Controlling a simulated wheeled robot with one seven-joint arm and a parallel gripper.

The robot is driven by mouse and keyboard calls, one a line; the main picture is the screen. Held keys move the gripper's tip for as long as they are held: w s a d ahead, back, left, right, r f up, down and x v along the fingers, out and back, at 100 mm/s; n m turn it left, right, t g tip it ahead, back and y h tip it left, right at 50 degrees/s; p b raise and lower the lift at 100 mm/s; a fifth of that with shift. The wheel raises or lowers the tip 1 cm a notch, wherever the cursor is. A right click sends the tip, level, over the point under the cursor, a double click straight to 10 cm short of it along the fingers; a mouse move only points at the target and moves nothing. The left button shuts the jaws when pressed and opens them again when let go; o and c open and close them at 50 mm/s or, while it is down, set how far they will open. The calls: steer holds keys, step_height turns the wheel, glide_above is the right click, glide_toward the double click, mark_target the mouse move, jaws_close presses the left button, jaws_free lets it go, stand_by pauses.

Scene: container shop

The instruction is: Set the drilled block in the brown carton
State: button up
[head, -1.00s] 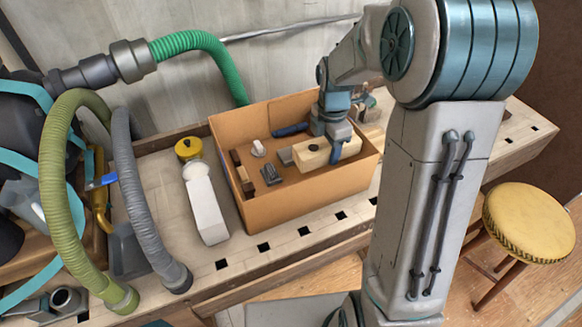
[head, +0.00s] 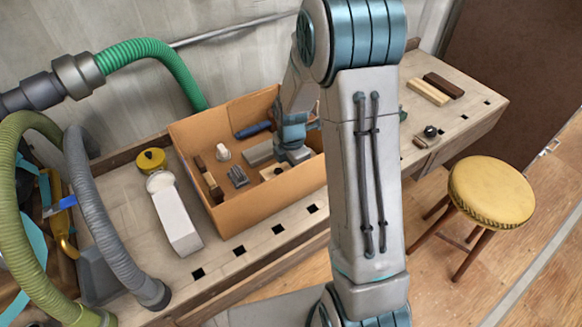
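The brown carton (head: 263,197) stands open on the workbench in the head view. The drilled block (head: 270,175), pale wood with a dark hole, is low inside the carton at its near right part. My gripper (head: 293,155) reaches down into the carton at the block, its fingers overlapping the block in the picture. My arm and the carton's front wall hide part of the block and fingers. I cannot tell whether the fingers grip the block or whether it rests on the carton floor.
The carton also holds a blue tool (head: 253,129), a dark ridged piece (head: 238,177) and wood strips (head: 208,180). Wood bars (head: 428,92) lie on the bench at right. A yellow stool (head: 490,192) stands beyond.

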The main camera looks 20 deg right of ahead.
steer(key=shift+f, duration=0.15)
steer(key=o, duration=1.2)
step_height(320, 180, up, 12)
steer(key=shift+r, duration=0.2)
